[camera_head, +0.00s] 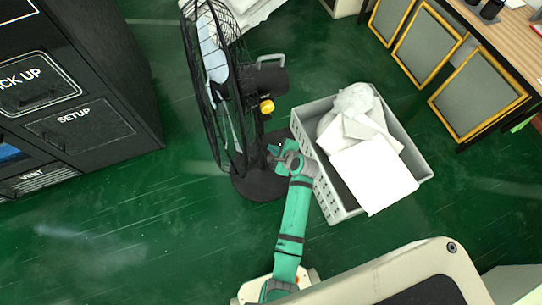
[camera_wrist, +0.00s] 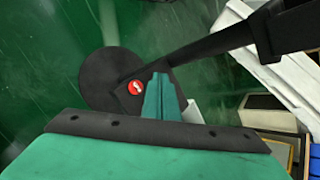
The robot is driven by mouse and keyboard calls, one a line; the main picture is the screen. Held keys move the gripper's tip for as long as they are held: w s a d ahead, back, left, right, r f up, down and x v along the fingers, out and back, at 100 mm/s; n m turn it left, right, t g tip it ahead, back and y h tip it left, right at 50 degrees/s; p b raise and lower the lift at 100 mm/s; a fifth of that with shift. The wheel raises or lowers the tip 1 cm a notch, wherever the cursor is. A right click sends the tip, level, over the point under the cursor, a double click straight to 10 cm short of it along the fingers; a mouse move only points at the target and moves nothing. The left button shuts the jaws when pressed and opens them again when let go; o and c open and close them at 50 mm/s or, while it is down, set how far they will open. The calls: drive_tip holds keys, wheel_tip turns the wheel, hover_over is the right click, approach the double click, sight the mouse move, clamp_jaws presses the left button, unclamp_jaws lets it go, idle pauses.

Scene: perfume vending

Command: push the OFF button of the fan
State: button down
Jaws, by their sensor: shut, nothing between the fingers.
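The black fan (camera_head: 248,85) stands on the floor with a round cage, a yellow knob and a round base (camera_head: 258,183). In the wrist view its base (camera_wrist: 100,75) and slanting pole (camera_wrist: 215,40) show. A red round button (camera_wrist: 134,87) with a white mark sits on a black block at the pole's foot. I cannot read the mark. My gripper (camera_head: 268,150) is at the pole, above the base. Its teal fingers (camera_wrist: 160,90) are shut and empty, just right of the red button in the wrist view. Contact cannot be told. The fingers may hide part of the block.
A grey crate (camera_head: 421,163) with white sheets and a white bag stands close to the right of my gripper. Black cabinets (camera_head: 75,110) stand at the left. Yellow-framed panels (camera_head: 478,97) lean against a wooden table at the upper right. Green floor is clear at the lower left.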

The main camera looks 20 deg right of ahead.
drive_tip(key=f, duration=0.4)
drive_tip(key=shift+d, duration=0.2)
drive_tip(key=shift+a+f, duration=0.1)
drive_tip(key=shift+f, duration=0.5)
drive_tip(key=shift+f, duration=0.1)
idle(1.4)
drive_tip(key=shift+f, duration=0.35)
drive_tip(key=shift+f, duration=0.4)
idle(0.8)
drive_tip(key=shift+r, duration=0.8)
drive_tip(key=shift+s, duration=0.1)
